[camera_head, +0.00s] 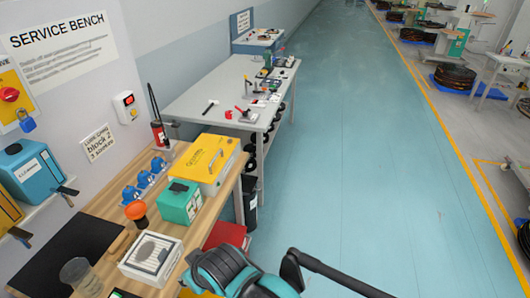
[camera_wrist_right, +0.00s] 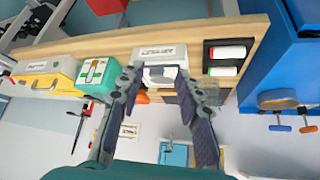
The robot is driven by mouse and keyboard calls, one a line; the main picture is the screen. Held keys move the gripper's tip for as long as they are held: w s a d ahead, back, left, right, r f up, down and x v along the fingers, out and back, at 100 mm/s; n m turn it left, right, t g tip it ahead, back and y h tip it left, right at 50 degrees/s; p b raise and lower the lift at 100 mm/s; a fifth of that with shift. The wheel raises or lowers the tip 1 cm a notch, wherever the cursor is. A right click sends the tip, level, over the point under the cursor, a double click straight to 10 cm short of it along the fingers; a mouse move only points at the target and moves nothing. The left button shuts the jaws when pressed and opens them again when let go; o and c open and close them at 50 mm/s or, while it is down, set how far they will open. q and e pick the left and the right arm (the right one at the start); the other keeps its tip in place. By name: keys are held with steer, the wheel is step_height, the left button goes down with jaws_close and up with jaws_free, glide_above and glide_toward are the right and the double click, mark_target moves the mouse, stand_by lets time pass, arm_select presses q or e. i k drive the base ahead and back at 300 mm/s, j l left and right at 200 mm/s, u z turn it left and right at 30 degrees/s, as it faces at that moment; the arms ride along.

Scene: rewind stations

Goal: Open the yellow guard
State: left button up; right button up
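The yellow guard (camera_head: 207,158) is a flat yellow lid with dark lettering and a dark handle at its edge. It lies closed over a pale box on the wooden bench. In the right wrist view the yellow guard (camera_wrist_right: 48,84) is at the far left, partly cut off. My right gripper (camera_wrist_right: 157,78) is open and empty, its fingers spread in front of a white slotted box (camera_wrist_right: 160,53), away from the guard. My right arm shows at the bottom of the head view. My left gripper is in neither view.
A teal box (camera_head: 180,203), an orange knob (camera_head: 137,212), blue sockets (camera_head: 145,179) and a glass (camera_head: 80,275) crowd the wooden bench. A black-and-red device (camera_head: 158,134) stands behind.

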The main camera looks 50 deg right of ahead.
mark_target(204, 161)
steer(key=z, duration=1.2)
steer(key=i+l+u, duration=0.25)
steer(key=i+l, duration=0.3)
steer(key=l, duration=0.15)
